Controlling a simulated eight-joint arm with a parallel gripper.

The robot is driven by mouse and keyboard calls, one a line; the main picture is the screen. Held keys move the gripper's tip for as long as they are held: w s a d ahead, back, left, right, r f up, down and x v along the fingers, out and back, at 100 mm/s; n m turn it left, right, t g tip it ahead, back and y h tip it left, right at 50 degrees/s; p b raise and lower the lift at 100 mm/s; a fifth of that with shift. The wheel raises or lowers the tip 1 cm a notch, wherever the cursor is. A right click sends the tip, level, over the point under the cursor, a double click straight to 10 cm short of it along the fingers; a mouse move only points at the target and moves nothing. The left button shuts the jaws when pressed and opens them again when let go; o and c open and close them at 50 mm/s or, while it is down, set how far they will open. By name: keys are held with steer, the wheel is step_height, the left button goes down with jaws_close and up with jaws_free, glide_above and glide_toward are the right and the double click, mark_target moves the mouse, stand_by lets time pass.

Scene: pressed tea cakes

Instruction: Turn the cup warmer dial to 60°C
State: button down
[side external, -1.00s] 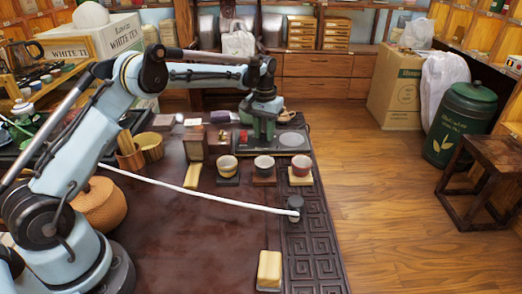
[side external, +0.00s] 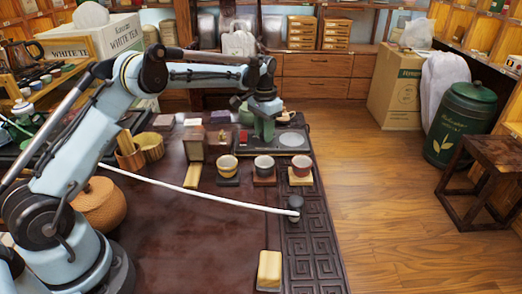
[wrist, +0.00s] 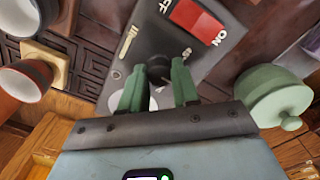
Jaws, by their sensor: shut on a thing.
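The cup warmer is a dark flat box (side external: 311,149) with a round grey plate (side external: 291,139), at the back right of the table in the side view. In the wrist view its dark panel (wrist: 172,42) carries a black dial (wrist: 158,72) and a red ON/OFF switch (wrist: 197,20). My gripper (side external: 263,136) points down over the warmer, left of the plate. In the wrist view the green fingers of my gripper (wrist: 159,66) are closed around the dial, one on each side. The dial's temperature marks are mostly hidden, so its setting cannot be read.
Three cups stand in front of the warmer: one left (side external: 228,165), one middle (side external: 264,165), one right (side external: 300,168). A pale green lidded pot (wrist: 275,95) is close beside the gripper in the wrist view. A white cord (side external: 200,195) crosses the table, whose front middle is clear.

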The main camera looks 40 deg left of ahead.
steer(key=c, duration=0.8)
jaws_free()
step_height(320, 180, up, 12)
steer(key=shift+r, duration=0.1)
